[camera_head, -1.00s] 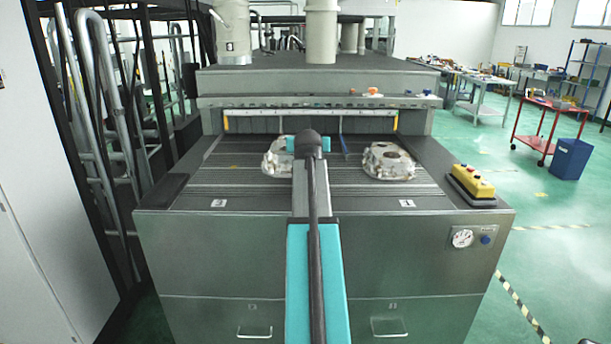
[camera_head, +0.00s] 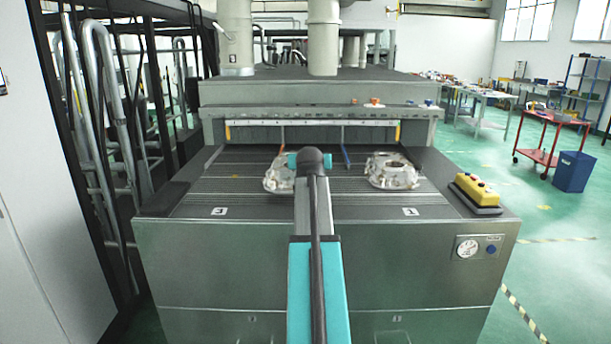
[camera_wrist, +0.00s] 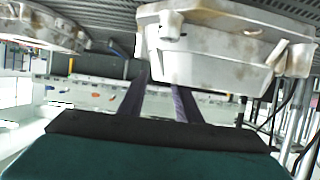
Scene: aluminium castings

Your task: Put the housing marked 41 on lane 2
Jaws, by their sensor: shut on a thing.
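A pale metal housing (camera_head: 277,177) is partly hidden behind my arm, over the left lane, beside the plate that seems to read 2 (camera_head: 218,211). The wrist view shows it large and close (camera_wrist: 225,45), at the fingers of my gripper (camera_wrist: 163,88), which is shut on it. I cannot tell whether it touches the lane. A second pale housing (camera_head: 392,172) sits apart on the right lane, behind the plate marked 1 (camera_head: 409,211); it also shows in the wrist view (camera_wrist: 40,30). No number is readable on either housing. My fingers are hidden in the head view.
The ribbed deck (camera_head: 345,207) runs back to a low opening under a grey hood (camera_head: 320,95). A yellow button box (camera_head: 477,190) stands at the deck's right edge. The front of the left lane is clear.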

